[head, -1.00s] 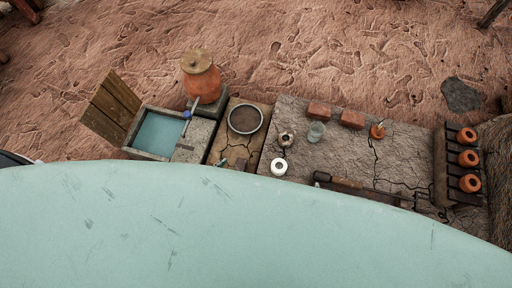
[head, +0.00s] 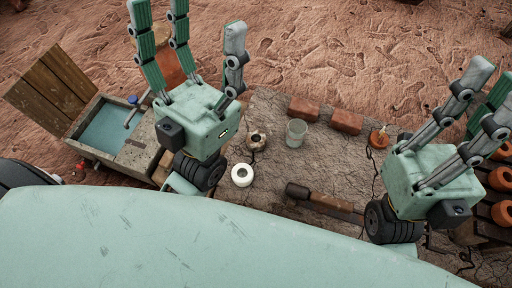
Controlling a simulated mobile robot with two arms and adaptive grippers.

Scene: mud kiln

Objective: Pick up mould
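I cannot tell for sure which object is the mould. A white round piece with a dark hole (head: 242,175), a small spouted clay pot (head: 256,140), a glass jar (head: 296,133) and a long dark and brown tool (head: 325,203) lie on the cracked worktop. My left gripper (head: 188,28) is left of these, fingers spread and pointing up the picture, empty. It hides the round dark dish and most of the orange lidded jar. My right gripper (head: 490,92) is at the right, fingers spread and empty, in front of part of the pot rack. Neither gripper touches these pieces.
Two bricks (head: 304,108) (head: 347,121) and a small orange item with a stick (head: 379,138) stand along the worktop's far edge. A water basin (head: 115,130) with a wooden board (head: 52,85) is at left. Orange pots (head: 501,179) sit on the right rack. The worktop's middle has bare room.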

